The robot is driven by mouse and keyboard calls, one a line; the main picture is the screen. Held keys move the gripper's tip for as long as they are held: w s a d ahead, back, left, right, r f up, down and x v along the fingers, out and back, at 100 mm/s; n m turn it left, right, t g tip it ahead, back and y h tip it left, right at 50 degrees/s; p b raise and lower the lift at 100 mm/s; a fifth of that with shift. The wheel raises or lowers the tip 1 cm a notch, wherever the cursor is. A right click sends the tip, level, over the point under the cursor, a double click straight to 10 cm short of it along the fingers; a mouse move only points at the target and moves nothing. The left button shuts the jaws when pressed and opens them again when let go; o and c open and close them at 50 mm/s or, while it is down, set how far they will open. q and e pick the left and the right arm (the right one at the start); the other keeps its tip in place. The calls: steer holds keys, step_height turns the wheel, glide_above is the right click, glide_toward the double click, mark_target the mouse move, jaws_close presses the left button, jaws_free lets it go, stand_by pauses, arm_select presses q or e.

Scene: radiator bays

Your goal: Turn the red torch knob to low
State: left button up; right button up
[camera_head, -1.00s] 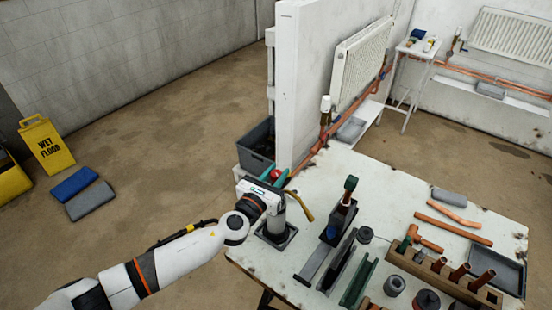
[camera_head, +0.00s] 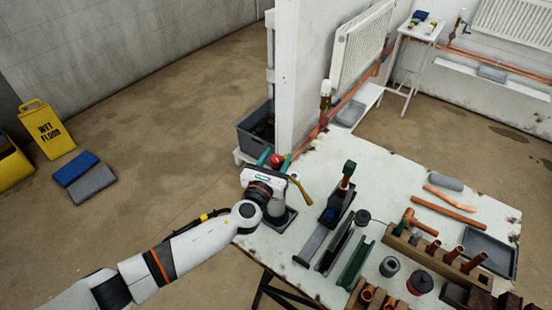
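The torch stands at the left edge of the white workbench, a grey cylinder (camera_head: 275,209) in a dark square base, with a brass nozzle tube (camera_head: 298,186) leaning out to the right. Its red knob (camera_head: 277,160) shows at the top, beyond my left gripper. My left gripper (camera_head: 276,162) is over the torch, with its teal fingertips on either side of the red knob. The fingers look apart; whether they touch the knob is hard to tell. The white gripper body hides the torch's upper part. My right gripper is out of view.
On the workbench (camera_head: 390,176), a bottle with a green cap (camera_head: 347,177) stands in a dark holder right of the torch. Metal channels, copper pipes, a wooden fitting rack (camera_head: 432,262) and a grey tray (camera_head: 487,254) lie further right. A white wall panel (camera_head: 299,80) rises behind the torch.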

arm_select(q)
steer(key=shift+s+a+f, duration=0.1)
steer(key=shift+s+a, duration=0.1)
steer(key=shift+s, duration=0.25)
steer(key=b+v, duration=0.1)
steer(key=v, duration=1)
steer(key=shift+b, duration=0.35)
